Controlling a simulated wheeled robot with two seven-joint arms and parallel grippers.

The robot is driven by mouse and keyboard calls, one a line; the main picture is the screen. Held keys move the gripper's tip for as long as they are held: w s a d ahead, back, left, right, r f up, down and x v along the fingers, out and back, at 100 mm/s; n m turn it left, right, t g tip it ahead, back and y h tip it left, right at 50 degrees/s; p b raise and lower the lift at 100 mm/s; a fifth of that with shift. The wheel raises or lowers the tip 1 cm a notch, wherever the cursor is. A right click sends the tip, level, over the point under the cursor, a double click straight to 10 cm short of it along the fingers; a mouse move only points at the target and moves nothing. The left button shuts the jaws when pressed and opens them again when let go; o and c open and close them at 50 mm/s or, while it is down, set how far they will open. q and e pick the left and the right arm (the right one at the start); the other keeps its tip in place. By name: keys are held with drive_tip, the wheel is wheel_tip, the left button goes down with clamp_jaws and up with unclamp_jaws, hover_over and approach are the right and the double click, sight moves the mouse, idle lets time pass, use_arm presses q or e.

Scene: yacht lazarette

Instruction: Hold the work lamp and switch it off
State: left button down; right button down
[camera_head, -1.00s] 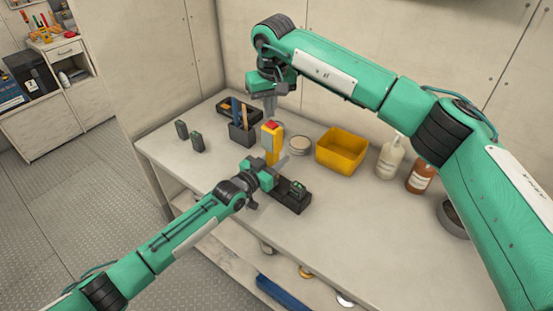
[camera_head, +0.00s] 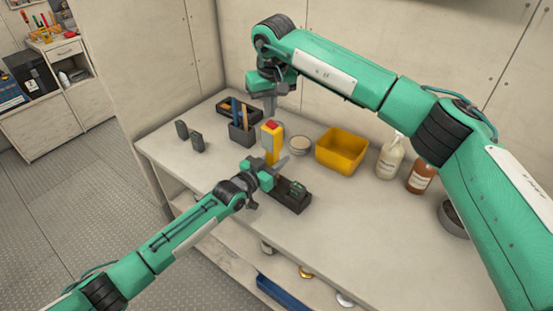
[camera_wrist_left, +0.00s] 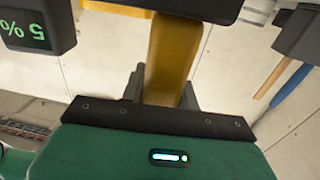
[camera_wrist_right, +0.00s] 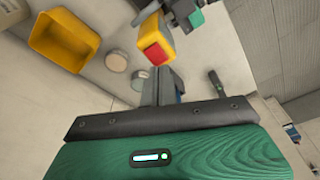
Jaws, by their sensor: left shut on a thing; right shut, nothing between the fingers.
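The work lamp (camera_head: 272,146) is an upright yellow body with a red button (camera_head: 273,126) on top. My left gripper (camera_head: 268,172) is shut around the lamp's lower body; in the left wrist view the yellow body (camera_wrist_left: 171,55) sits between its fingers. My right gripper (camera_head: 269,105) is shut and empty, fingers pointing down, a little above the red button and apart from it. In the right wrist view the red button (camera_wrist_right: 154,53) lies beyond the closed fingertips (camera_wrist_right: 158,76). Whether the lamp is lit cannot be told.
A dark charger block (camera_head: 291,197) stands just right of my left gripper. A tool caddy (camera_head: 241,133), round tin (camera_head: 299,146) and yellow bin (camera_head: 333,157) surround the lamp. Bottles (camera_head: 389,160) stand right.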

sight(270, 122)
drive_tip(key=shift+f, duration=0.95)
idle(0.7)
drive_tip(key=shift+r, duration=3.55)
drive_tip(key=shift+f, duration=0.1)
